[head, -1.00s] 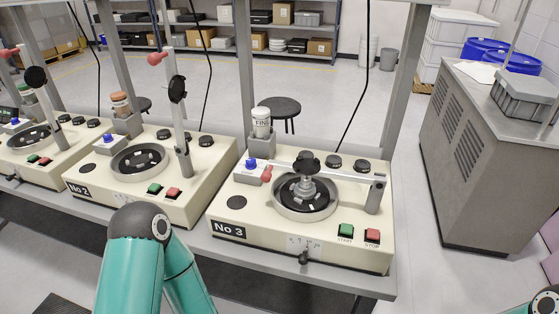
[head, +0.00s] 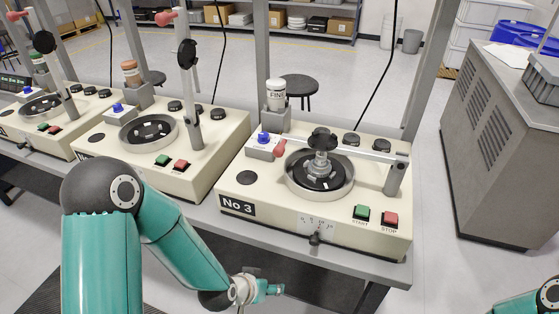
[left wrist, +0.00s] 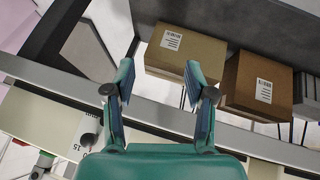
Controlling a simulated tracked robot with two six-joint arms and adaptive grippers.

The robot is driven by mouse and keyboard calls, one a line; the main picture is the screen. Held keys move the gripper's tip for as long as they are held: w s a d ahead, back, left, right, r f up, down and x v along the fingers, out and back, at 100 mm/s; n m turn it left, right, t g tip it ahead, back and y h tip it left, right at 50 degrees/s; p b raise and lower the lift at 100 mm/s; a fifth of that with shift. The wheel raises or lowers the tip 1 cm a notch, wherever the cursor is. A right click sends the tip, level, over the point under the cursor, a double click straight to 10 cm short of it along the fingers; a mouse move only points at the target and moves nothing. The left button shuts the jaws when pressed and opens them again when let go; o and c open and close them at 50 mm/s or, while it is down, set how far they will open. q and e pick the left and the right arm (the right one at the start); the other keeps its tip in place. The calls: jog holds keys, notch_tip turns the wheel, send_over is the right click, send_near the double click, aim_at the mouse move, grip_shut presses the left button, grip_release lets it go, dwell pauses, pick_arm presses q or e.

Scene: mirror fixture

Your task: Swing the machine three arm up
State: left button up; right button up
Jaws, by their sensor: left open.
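Machine No 3 (head: 240,188) is a cream box on the bench. Its grey swing arm (head: 372,153) lies level across the round bowl (head: 292,188), from a post (head: 395,178) at the right to a red knob (head: 280,148) at the left. A black round knob (head: 322,135) on a grey spindle stands over the bowl. My left gripper (head: 270,288) is low in front of the bench, below and apart from the machine. In the left wrist view its two fingers (left wrist: 160,82) are spread with nothing between them. My right gripper is out of view.
Machine No 2 (head: 215,150) stands to the left with its arm (head: 191,90) upright. Green start (head: 361,213) and red stop (head: 390,219) buttons sit at the front right. Cardboard boxes (left wrist: 185,55) lie beyond the fingers. A grey cabinet (head: 500,150) stands at the right.

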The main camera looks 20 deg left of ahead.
pick_arm(q)
jog(key=w+a+r+t+b, duration=0.2)
jog(key=w+r+t+b, duration=0.25)
jog(key=w+r, duration=0.35)
jog(key=m+t+y+b, duration=0.1)
jog(key=t+y+b, duration=0.15)
jog(key=t, duration=0.45)
send_near(277, 154)
jog(key=w+p, duration=0.3)
jog(key=w, duration=0.8)
jog(key=shift+w+d, duration=0.2)
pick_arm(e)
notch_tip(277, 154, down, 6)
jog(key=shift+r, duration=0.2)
pick_arm(q)
grip_shut()
